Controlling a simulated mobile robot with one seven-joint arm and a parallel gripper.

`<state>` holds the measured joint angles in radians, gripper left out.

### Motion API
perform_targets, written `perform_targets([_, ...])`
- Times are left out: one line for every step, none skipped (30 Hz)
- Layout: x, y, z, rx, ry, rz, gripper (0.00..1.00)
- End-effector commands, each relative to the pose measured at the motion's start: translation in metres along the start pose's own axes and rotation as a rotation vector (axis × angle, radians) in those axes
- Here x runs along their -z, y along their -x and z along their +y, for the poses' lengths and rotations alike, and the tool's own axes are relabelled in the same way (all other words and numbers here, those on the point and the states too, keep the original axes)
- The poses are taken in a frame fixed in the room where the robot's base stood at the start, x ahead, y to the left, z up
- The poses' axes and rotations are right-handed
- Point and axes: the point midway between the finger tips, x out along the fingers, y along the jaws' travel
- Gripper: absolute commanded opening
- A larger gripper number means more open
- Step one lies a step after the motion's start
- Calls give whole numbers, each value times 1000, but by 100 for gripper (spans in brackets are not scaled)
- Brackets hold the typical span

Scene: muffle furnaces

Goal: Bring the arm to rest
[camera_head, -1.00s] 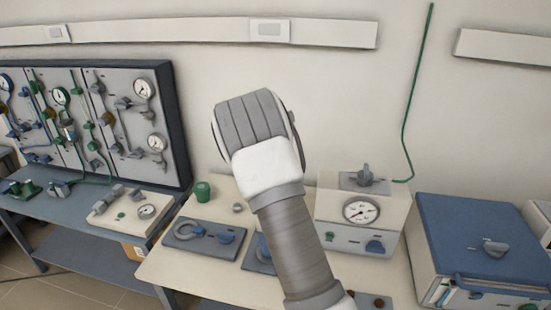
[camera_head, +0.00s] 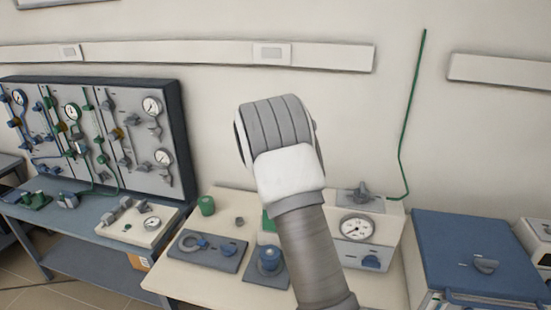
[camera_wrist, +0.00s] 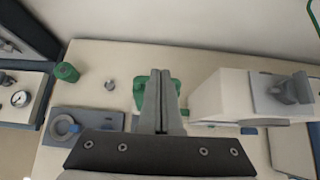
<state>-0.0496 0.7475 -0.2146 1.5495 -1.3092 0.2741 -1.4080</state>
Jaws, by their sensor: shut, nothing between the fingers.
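My gripper (camera_wrist: 161,100) shows in the wrist view with its two fingers together and nothing between them. It is above the cream table (camera_head: 190,284), and a green object (camera_wrist: 142,92) lies partly hidden behind the fingers. In the head view my raised arm stands in front of the table and hides the gripper.
The cream box with a dial (camera_head: 357,230) stands right of my arm, with a blue-topped furnace (camera_head: 477,250) further right. A gauge panel (camera_head: 130,150) stands left.

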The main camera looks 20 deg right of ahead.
Motion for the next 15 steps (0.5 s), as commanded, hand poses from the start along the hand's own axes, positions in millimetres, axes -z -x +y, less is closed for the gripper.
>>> perform_targets([-5, 1, 0, -1, -3, -1, 0])
perform_targets([-7, 2, 0, -1, -3, -1, 0])
perform_targets([-9, 3, -1, 1, -4, -1, 0])
perform_targets([-11, 4, -1, 0, -3, 0, 0])
perform_targets([-12, 5, 0, 0, -1, 0, 0])
perform_targets([-13, 5, 0, -1, -1, 1, 0])
perform_targets([-14, 6, 0, -1, -1, 1, 0])
perform_targets([-14, 6, 0, -1, -1, 1, 0])
perform_targets([-15, 6, 0, -1, 0, 1, 0])
perform_targets([-15, 6, 0, 0, -1, 1, 0])
perform_targets([-15, 7, 0, 0, -4, 1, 0])
perform_targets([-16, 9, -1, 1, -16, 1, 0])
perform_targets([-17, 12, -2, 3, -32, 0, 0])
perform_targets([-19, 16, -3, 4, -56, -1, 0])
perform_targets([-22, 23, -6, 8, -98, 0, 0])
